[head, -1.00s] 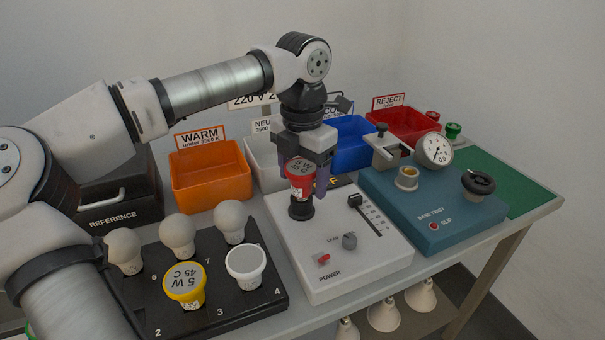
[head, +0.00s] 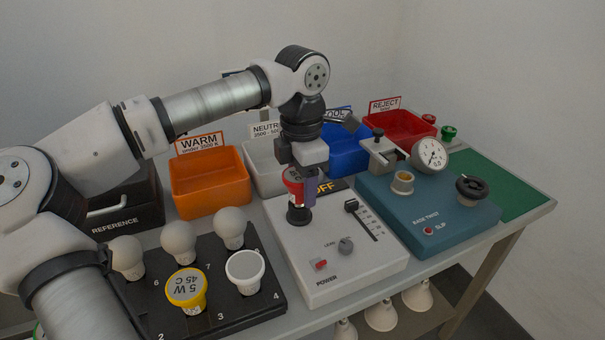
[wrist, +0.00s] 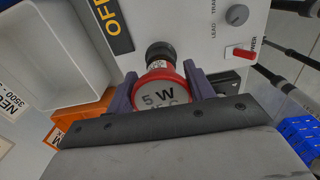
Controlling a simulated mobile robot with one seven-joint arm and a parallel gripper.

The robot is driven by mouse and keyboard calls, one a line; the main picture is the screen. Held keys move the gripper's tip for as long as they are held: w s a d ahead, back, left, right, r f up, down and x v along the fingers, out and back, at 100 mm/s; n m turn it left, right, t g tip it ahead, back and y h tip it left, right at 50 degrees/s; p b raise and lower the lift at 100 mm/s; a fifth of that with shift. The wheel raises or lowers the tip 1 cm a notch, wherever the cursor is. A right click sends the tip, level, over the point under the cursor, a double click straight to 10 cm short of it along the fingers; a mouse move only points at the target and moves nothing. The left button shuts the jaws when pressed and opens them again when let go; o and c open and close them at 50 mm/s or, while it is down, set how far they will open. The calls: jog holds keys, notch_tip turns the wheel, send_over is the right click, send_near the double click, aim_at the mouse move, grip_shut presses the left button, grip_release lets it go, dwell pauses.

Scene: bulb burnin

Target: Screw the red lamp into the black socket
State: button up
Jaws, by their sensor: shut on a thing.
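The red lamp (head: 292,186) stands upright over the black socket (head: 299,215) on the white test box. In the wrist view the red lamp (wrist: 163,88) shows its red rim and grey face marked 5 W, with the black socket (wrist: 159,52) right behind its base. My gripper (head: 303,188) is shut on the red lamp from above, with a purple finger on each side of it in the wrist view (wrist: 163,92). The lamp's base meets the socket's mouth; how deep it sits in the thread I cannot tell.
The white box (head: 330,270) carries a slider, knob and red power switch. A black rack (head: 235,318) with bulbs and a yellow lamp (head: 187,289) stands front left. Orange (head: 210,190), white, blue and red bins line the back. A teal twist gauge (head: 425,220) is at right.

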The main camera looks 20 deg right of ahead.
jog(key=m, duration=0.1)
jog(key=m+p, duration=0.1)
jog(key=m, duration=0.3)
jog(key=shift+a+r, duration=0.1)
jog(key=shift+a, duration=0.2)
jog(key=m+p, duration=0.1)
jog(key=m, duration=0.3)
jog(key=shift+a, duration=0.1)
jog(key=m, duration=0.9)
jog(key=shift+s+a+f+p, duration=0.1)
jog(key=shift+s+f+p, duration=0.1)
jog(key=shift+f+p, duration=0.1)
jog(key=o, duration=0.9)
jog(key=shift+a+r, duration=0.1)
jog(key=shift+c, duration=0.2)
